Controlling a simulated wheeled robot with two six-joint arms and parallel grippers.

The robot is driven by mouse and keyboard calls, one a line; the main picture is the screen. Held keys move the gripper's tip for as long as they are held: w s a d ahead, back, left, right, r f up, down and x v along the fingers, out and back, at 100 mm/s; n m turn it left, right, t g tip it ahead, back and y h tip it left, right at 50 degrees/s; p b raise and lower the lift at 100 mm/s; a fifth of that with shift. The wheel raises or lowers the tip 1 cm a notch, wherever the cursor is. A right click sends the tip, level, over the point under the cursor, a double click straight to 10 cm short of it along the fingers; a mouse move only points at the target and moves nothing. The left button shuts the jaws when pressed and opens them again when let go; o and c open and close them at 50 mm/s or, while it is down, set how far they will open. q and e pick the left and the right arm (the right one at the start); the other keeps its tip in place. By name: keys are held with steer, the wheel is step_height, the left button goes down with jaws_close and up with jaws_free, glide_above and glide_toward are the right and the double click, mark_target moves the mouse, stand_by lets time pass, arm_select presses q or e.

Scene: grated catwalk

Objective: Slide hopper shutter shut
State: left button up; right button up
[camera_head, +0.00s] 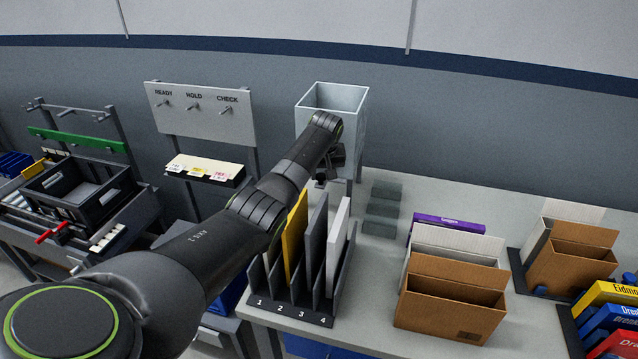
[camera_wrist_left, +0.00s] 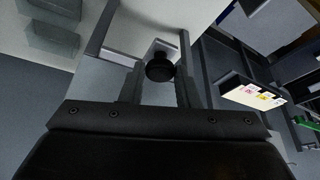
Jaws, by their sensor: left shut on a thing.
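The hopper (camera_head: 357,104) is a pale grey open-topped box on legs at the back of the bench. In the head view my left arm covers its lower front, and the shutter is hidden there. My left gripper (camera_head: 331,170) is just below the hopper's front. In the left wrist view my left gripper (camera_wrist_left: 158,88) is shut on a round black knob (camera_wrist_left: 159,67). The knob sits on the pale shutter plate (camera_wrist_left: 166,47) under the hopper. How far the shutter stands open cannot be told. My right gripper is not in view.
A numbered rack (camera_head: 290,311) with upright panels stands below my left forearm. Grey translucent blocks (camera_head: 383,208) lie right of the hopper. Cardboard boxes (camera_head: 452,304) fill the bench's right side. A READY/HOLD/CHECK peg board (camera_head: 203,112) stands left of the hopper.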

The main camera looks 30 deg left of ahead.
arm_select(q)
steer(key=shift+w+r, duration=0.1)
steer(key=o, duration=1)
steer(key=shift+w+a+f, duration=0.1)
steer(key=shift+w+f, duration=0.1)
steer(key=shift+w, duration=0.05)
steer(key=shift+c, duration=0.2)
steer(key=shift+s+r, duration=0.1)
steer(key=shift+s+r, duration=0.1)
steer(key=shift+r, duration=0.25)
steer(key=b+v, duration=0.2)
steer(key=v, duration=1.4)
steer(key=shift+r, duration=0.25)
